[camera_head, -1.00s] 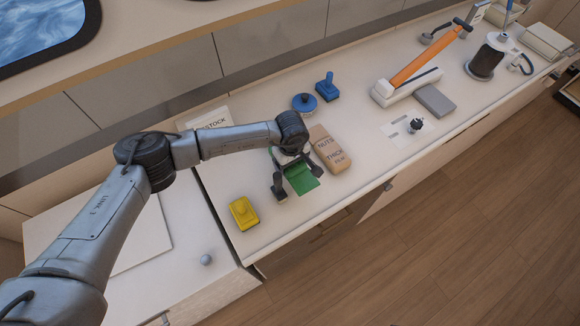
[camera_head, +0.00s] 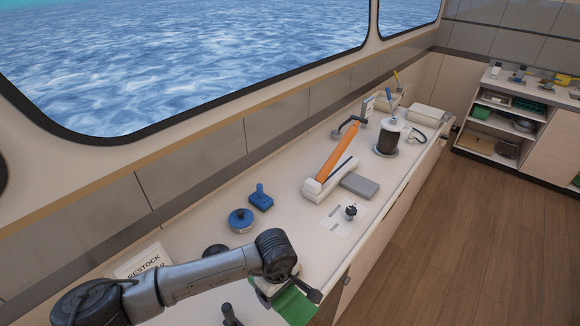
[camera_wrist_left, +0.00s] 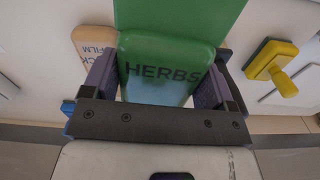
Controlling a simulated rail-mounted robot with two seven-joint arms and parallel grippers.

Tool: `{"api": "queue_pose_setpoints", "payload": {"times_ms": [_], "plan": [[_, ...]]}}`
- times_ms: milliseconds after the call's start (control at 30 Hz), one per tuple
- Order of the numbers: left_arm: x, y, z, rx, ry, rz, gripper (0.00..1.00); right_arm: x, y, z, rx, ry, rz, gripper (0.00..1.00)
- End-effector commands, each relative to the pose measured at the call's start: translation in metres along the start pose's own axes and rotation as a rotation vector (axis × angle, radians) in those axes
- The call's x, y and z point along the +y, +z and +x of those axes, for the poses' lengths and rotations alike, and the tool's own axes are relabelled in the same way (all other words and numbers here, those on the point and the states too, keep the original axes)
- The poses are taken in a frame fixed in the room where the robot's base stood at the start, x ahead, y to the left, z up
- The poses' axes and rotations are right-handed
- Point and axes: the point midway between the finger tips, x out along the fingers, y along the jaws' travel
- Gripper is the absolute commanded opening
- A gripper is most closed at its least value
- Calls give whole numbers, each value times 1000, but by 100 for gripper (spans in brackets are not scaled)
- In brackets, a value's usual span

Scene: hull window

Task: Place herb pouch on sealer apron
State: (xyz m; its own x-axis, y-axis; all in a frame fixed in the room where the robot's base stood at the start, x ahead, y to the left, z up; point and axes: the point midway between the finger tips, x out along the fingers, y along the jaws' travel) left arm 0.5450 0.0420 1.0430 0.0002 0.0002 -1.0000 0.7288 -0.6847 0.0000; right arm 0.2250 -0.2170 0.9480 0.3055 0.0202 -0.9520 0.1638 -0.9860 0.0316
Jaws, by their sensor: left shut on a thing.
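The green herb pouch (camera_wrist_left: 165,65), lettered HERBS, is between the two fingers of my left gripper (camera_wrist_left: 158,90) in the left wrist view. In the head view the pouch (camera_head: 297,307) shows at the bottom, partly hidden by my left gripper (camera_head: 285,290), which is shut on it. The sealer (camera_head: 322,186) has a white base and a raised orange arm. Its flat grey apron (camera_head: 360,185) lies bare on the right side of the base, up and right of my gripper. My right gripper is not in view.
A blue round-based tool (camera_head: 241,220) and a blue block tool (camera_head: 261,198) stand left of the sealer. A small black knob (camera_head: 351,211) stands on a pale sheet before the apron. A dark canister (camera_head: 389,138) stands beyond. A yellow tool (camera_wrist_left: 272,62) shows in the wrist view.

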Motion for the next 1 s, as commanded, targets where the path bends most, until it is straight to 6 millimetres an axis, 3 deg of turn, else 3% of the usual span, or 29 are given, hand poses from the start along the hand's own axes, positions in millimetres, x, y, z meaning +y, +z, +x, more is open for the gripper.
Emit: {"api": "queue_pose_setpoints", "payload": {"times_ms": [167, 333, 400, 533, 767, 1000], "plan": [[-5, 3, -1, 0, 1, 221, 42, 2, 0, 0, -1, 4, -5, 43], [-18, 33, -10, 0, 3, 561, 42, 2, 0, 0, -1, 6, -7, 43], [-29, 45, -15, 1, 2, 698, 42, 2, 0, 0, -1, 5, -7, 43], [-55, 48, -28, 2, 2, 877, 42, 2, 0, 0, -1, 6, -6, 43], [-105, 16, -74, 6, 2, 971, 42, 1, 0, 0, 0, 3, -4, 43], [-138, -39, -122, 6, 2, 892, 42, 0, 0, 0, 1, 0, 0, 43]]}}
